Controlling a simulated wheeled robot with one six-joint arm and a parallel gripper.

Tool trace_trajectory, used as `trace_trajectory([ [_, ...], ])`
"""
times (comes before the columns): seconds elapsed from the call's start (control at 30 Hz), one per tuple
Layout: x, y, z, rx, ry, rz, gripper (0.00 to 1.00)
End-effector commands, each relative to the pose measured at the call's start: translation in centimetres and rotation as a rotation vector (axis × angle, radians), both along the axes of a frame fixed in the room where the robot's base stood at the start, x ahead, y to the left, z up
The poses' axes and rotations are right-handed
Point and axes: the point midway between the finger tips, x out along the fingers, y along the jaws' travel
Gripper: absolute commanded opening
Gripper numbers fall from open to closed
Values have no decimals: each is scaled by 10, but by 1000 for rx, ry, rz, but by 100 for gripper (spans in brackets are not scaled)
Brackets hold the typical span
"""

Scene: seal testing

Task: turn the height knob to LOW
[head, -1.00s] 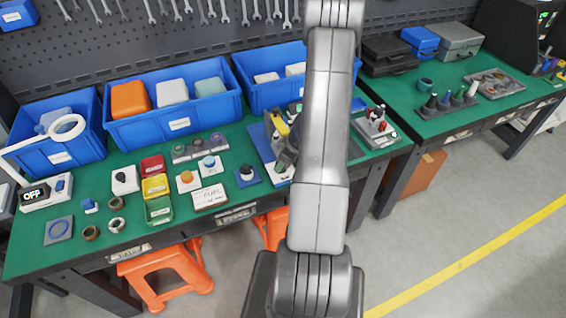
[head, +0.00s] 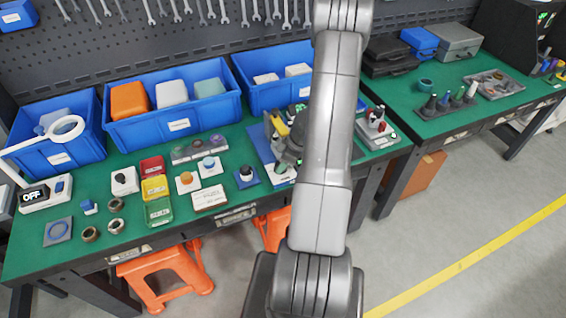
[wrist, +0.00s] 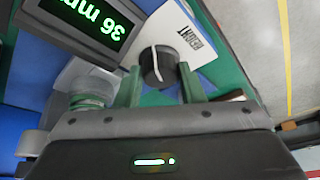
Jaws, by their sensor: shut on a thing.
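In the wrist view the height knob (wrist: 158,69) is black and round with a white pointer line. It stands on a white plate (wrist: 190,32) marked HEIGHT, which appears upside down and tilted. My gripper (wrist: 159,82) has its two green fingers on either side of the knob, shut on it. The pointer line runs roughly up and down in that view. No LOW mark can be read. A dark display box (wrist: 88,20) beside the plate shows "36 m…" in green, upside down and cut off. In the head view my arm largely hides the knob.
In the head view, blue bins (head: 175,124) line the back of the green bench (head: 120,228). Coloured boxes, small knobs and rings lie to the left. A grey stand with red-topped parts (head: 376,128) is close right of my arm. Orange stools (head: 165,275) are below the bench.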

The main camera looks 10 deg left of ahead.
Motion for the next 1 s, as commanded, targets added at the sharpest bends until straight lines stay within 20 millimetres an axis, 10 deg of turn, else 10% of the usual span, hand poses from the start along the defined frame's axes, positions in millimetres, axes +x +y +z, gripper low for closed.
trace_trajectory([
  [0.07,2,0,1,1,-4,-2,12],
  [0.1,2,0,1,1,-4,-2,43],
  [0.2,1,0,1,1,-3,-1,57],
  [1.0,0,1,0,1,-4,-181,57],
])
